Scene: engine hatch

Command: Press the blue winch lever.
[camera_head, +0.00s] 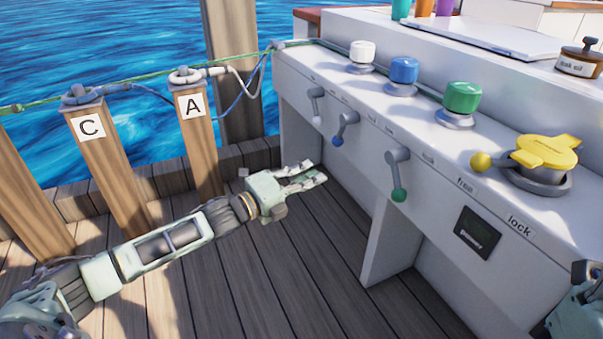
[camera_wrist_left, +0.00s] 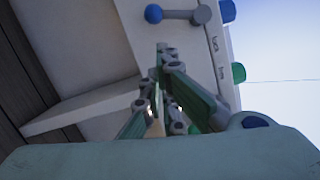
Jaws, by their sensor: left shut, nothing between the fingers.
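The blue winch lever (camera_head: 345,127) is on the front face of the white console. Its grey arm slants down and left from its pivot to a blue ball. In the left wrist view the blue lever (camera_wrist_left: 154,14) shows at the top edge, just beyond the fingertips. My left gripper (camera_head: 312,174) is shut and empty, below the blue lever and apart from it, over the deck. Its fingers (camera_wrist_left: 163,50) point up toward the lever in the wrist view. My right gripper is not in view; only a part of my right arm shows at the lower right.
A white lever (camera_head: 317,106) and a green lever (camera_head: 397,178) flank the blue one. White, blue and green winch drums (camera_head: 403,72) stand on the console (camera_head: 420,235), beside a yellow handle (camera_head: 545,155). Posts A (camera_head: 203,150) and C (camera_head: 112,165) carry ropes at left.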

